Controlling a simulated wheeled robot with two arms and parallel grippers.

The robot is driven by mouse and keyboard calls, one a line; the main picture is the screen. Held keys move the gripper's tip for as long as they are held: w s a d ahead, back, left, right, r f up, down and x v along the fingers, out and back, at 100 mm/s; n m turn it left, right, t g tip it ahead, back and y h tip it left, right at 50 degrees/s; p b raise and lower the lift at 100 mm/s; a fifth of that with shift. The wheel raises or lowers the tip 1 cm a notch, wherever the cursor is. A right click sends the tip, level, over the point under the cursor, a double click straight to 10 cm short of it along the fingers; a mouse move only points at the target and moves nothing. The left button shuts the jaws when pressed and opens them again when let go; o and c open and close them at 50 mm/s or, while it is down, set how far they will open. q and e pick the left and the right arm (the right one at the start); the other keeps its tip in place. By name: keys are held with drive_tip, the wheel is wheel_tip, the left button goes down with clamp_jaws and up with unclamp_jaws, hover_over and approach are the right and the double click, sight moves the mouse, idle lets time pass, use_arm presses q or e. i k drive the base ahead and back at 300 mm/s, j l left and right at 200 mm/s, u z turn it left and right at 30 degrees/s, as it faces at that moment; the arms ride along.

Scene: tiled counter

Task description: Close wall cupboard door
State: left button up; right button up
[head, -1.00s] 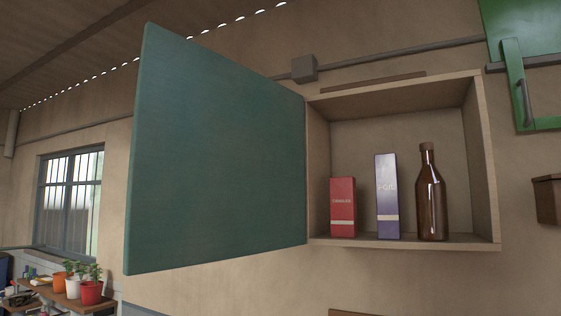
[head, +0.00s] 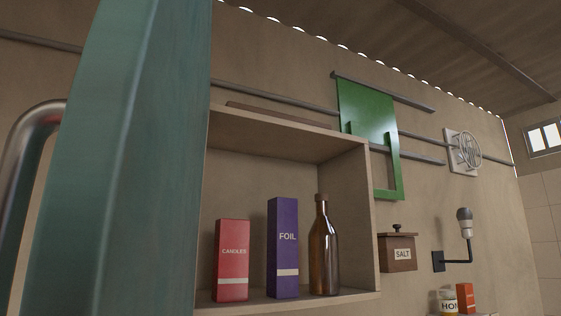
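The wall cupboard (head: 355,215) is a pale wooden box fixed on the wall in the head view. Its teal door (head: 140,150) stands open and fills the left of the view, close to the camera and seen partly edge-on. A curved metal handle (head: 22,160) sticks out on the door's left side. Inside the cupboard stand a red candles box (head: 232,265), a purple foil box (head: 284,255) and a brown bottle (head: 324,250). The hinge area is hidden behind the door. Neither of my grippers is in view.
To the right, a wooden salt box (head: 398,252) and a wall lamp (head: 464,225) are on the wall. A honey jar (head: 448,302) and an orange box (head: 465,297) stand lower right. A green panel (head: 372,125) hangs above. The space before the cupboard's opening looks clear.

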sight(116, 231)
drive_tip(key=j, duration=0.6)
drive_tip(key=k+j+z, duration=0.25)
drive_tip(key=k+j, duration=0.45)
drive_tip(key=k, duration=0.1)
